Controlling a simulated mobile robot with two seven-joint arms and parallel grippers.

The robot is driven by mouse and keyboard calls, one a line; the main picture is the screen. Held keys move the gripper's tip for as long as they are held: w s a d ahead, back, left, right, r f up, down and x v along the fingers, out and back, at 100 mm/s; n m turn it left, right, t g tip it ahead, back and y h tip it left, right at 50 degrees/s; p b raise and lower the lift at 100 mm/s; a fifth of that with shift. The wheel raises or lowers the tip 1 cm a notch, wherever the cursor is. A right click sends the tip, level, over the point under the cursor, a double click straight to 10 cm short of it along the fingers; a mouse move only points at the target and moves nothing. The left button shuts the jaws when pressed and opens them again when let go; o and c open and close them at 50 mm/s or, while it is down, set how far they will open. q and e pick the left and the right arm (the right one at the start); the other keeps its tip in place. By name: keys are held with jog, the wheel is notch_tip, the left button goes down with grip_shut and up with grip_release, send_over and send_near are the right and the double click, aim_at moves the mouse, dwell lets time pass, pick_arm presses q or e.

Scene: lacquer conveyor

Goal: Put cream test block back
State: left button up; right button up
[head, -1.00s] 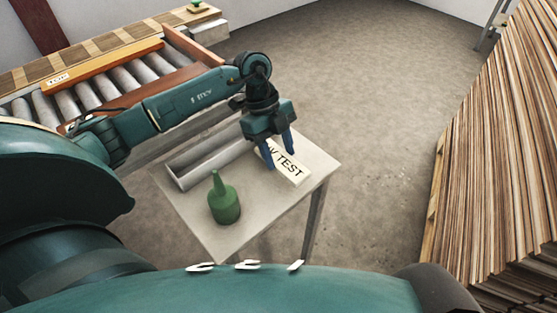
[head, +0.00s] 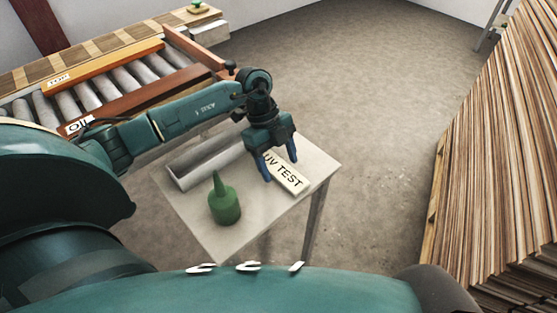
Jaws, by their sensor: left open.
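The cream test block (head: 291,179), marked "UV TEST", lies flat on a small grey table (head: 262,211), near its right edge. My left gripper (head: 281,170) is open, with its blue fingers pointing down at the block's far-left end. The fingers appear on either side of that end and partly cover it. I cannot tell whether they touch the block or how high above the table they are. My right gripper is out of view.
A green bottle (head: 224,207) with a pointed nozzle stands on the table left of the block. A roller conveyor (head: 108,88) runs behind my left arm. A tall stack of wooden boards (head: 500,150) stands at the right. The floor between is clear.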

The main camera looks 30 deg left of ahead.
pick_arm(q)
jog(key=v, duration=1.2)
jog(key=shift+f, duration=0.1)
